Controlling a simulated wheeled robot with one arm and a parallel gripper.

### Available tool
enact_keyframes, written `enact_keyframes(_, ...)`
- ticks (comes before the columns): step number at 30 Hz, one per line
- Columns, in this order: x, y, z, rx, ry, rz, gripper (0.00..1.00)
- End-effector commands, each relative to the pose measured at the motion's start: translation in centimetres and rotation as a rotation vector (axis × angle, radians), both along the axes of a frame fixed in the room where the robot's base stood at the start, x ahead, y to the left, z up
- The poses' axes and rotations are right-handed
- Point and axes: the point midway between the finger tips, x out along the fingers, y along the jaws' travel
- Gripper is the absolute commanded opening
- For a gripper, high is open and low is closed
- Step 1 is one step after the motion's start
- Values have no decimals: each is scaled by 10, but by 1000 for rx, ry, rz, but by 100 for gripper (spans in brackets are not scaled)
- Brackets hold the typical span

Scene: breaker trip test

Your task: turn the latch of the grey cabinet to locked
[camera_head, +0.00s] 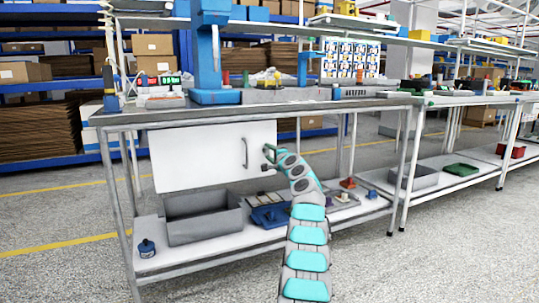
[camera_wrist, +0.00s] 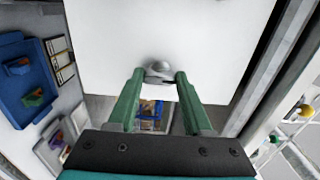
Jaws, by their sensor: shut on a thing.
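The cabinet (camera_head: 205,155) hangs under the workbench top, with a pale, nearly white front and a dark vertical handle (camera_head: 245,153). In the wrist view its pale front (camera_wrist: 110,35) fills the upper middle. The latch (camera_wrist: 159,67) is a rounded silver knob with a small dark part near the front's lower edge. My gripper (camera_wrist: 160,79) has its two green fingers on either side of the latch, shut on it. In the head view my gripper (camera_head: 268,154) is at the cabinet's right edge and hides the latch there. The latch's exact angle is hard to tell.
A grey bin (camera_head: 205,222), a blue tray (camera_head: 270,215) and small parts lie on the lower shelf. The bench top (camera_head: 290,106) is just above my arm, and bench legs stand to the right. The floor in front is clear.

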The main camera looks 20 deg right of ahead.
Motion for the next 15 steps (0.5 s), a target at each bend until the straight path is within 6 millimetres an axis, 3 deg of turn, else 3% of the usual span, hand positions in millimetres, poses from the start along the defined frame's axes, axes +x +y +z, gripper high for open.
enact_keyframes(9, 1, 1, -2, -2, 2, 2, 0)
enact_keyframes(10, 1, 1, -2, -2, 2, 2, 51)
enact_keyframes(15, 0, 1, -1, -2, 2, 1, 70)
